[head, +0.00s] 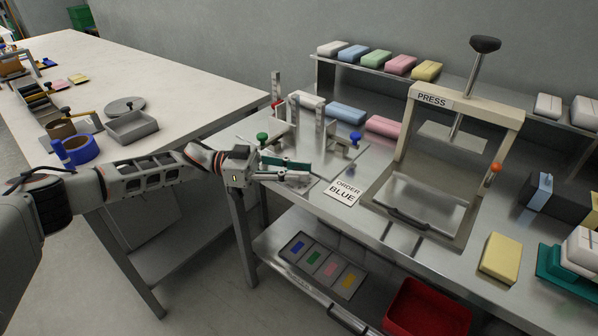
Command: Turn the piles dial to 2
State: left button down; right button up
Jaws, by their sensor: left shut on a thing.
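My left gripper (296,179) reaches in from the left over the near left corner of the steel table. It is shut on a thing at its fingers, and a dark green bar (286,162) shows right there. The fingers hide most of what they hold. I cannot make out a piles dial or its numbers in this view. A green knob (262,137) and a blue knob (355,137) stand on the upright metal fixture just behind the gripper. My right gripper is not in view.
The press (432,98) with its long lever stands right of the gripper. An order card (342,191) reading "ORDER BLUE" lies between them. Coloured bars line the back shelf. A yellow block (500,258) and a teal tray (562,272) sit at right. A red bin (428,310) is below.

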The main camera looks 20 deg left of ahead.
pick_arm(q)
jog(key=c, duration=2.1)
grip_release()
jog(key=shift+o, duration=0.9)
jog(key=s+a, duration=0.2)
jog(key=a, duration=1)
jog(key=shift+s+d, duration=0.1)
